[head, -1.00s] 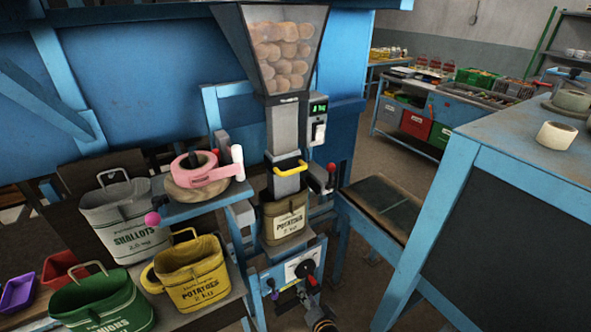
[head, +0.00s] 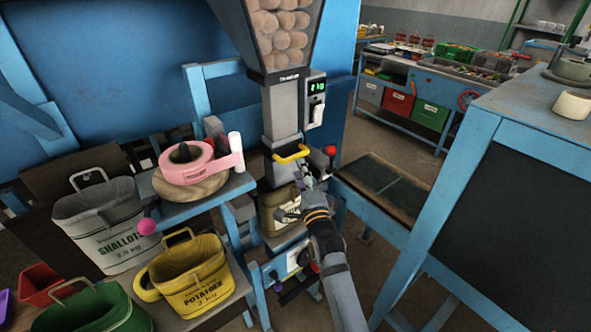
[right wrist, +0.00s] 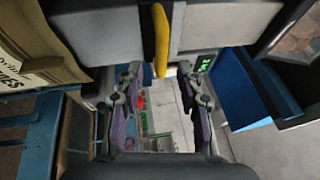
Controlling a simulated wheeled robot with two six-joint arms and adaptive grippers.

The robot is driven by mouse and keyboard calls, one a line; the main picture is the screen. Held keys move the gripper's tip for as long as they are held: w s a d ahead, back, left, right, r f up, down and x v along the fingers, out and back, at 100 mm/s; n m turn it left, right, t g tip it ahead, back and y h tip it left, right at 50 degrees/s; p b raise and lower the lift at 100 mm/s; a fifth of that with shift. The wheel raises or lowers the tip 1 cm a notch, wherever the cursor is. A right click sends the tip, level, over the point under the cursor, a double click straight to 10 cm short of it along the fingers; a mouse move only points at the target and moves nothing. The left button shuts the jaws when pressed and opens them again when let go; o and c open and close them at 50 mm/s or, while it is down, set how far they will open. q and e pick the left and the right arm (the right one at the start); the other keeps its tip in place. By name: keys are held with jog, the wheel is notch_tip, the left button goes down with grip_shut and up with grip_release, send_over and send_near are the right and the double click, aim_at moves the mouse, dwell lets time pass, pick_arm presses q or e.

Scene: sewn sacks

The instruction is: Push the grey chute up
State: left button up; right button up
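The grey chute (head: 281,170) hangs below the hopper of potatoes and carries a yellow handle (head: 291,154) on its front. Its lower end meets the mouth of a brown potatoes sack (head: 273,215). My right gripper (head: 307,181) is just below and right of the handle, partly covering the sack. In the right wrist view, the two fingers of my right gripper (right wrist: 160,82) are apart, with the yellow handle (right wrist: 161,38) between or just beyond their tips. I cannot tell whether they touch it. The grey chute (right wrist: 215,25) fills the top there. My left gripper is not in view.
The hopper (head: 281,35) is above, with a display box (head: 316,100) beside the chute. A red-knobbed lever (head: 330,151) is close right of my gripper. A pink tape roll (head: 188,165) on a shelf and a yellow sack (head: 190,275) stand left. A blue bench (head: 500,140) is at right.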

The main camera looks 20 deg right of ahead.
aim_at(297, 155)
jog(key=w, duration=0.2)
jog(key=w+b, duration=0.1)
jog(key=w+r+b, duration=0.1)
jog(key=w, duration=0.1)
jog(key=shift+w+d, duration=0.3)
jog(key=shift+d, duration=0.05)
jog(key=shift+w+r, duration=0.1)
jog(key=shift+w, duration=0.25)
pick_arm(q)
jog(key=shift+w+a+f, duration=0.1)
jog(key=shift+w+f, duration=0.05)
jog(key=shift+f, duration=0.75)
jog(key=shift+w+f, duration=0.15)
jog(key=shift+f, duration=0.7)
pick_arm(e)
grip_shut()
